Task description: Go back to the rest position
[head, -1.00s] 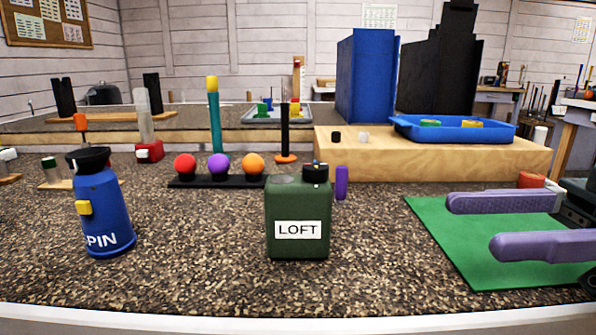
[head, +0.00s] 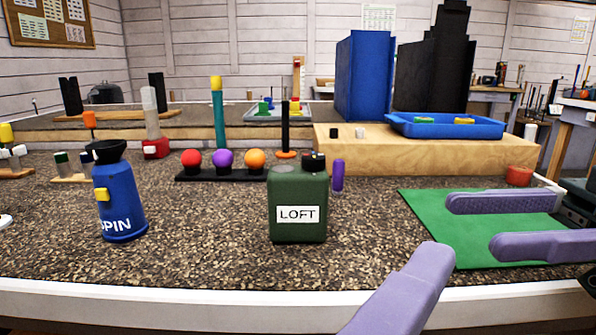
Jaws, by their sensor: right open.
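My right gripper (head: 472,225) is at the right, over the green mat (head: 418,207). Its two purple fingers are spread apart with nothing between them. A single purple finger (head: 403,290), which looks like my left gripper's, rises from the bottom edge in front of the table. Its other finger is out of view, so I cannot tell its opening. The green LOFT canister (head: 297,190) stands upright at the middle of the speckled table. The blue SPIN bottle (head: 122,200) stands upright at the left. Both are clear of the fingers.
A black rack (head: 222,175) holds red, purple and orange balls. A small purple cylinder (head: 338,176) stands beside the canister. A blue tray (head: 490,129) sits on a wooden platform (head: 400,158) behind. The white table edge (head: 200,297) runs along the front; the speckled surface before the canister is bare.

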